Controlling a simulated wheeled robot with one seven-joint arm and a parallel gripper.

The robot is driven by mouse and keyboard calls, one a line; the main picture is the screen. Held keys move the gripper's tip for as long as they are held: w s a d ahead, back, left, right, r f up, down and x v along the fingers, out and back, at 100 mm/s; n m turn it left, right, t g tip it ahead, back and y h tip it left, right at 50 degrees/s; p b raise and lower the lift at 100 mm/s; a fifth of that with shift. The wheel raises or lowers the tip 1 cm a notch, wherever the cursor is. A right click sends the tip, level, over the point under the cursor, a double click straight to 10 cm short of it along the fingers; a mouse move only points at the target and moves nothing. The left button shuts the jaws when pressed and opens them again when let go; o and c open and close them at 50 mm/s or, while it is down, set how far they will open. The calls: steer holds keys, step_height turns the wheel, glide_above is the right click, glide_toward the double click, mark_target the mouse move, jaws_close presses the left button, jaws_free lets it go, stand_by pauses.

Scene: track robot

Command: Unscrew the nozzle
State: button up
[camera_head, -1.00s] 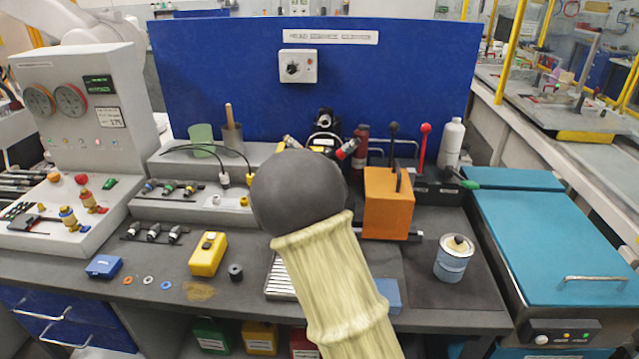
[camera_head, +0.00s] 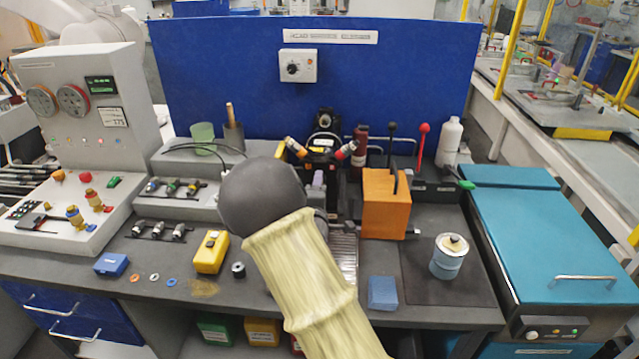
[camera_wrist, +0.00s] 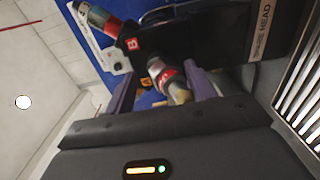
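In the wrist view, my gripper (camera_wrist: 164,72) is open, with its two purple fingers spread on either side of a nozzle (camera_wrist: 168,78) with a silver and red body and a yellowish tip. It does not look clamped. My arm hides most of my gripper (camera_head: 318,180) there, just below the head.
An orange block (camera_head: 386,205) with levers stands right of the head. A tin (camera_head: 449,257) stands on a dark mat, and a blue block (camera_head: 382,293) lies near the front edge. A yellow box (camera_head: 211,252) and small rings lie left. A blue panel (camera_head: 220,70) closes the back.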

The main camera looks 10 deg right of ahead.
steer(key=shift+s, duration=0.1)
steer(key=p+v, duration=0.3)
steer(key=v, duration=1.1)
steer(key=shift+s+a+r+p, duration=0.3)
steer(key=shift+s+p, duration=0.05)
steer(key=p+v, duration=0.2)
steer(key=p, duration=0.4)
steer(key=shift+s+d+f+p, duration=0.15)
steer(key=shift+s+f+p, duration=0.05)
steer(key=shift+s+p, duration=0.1)
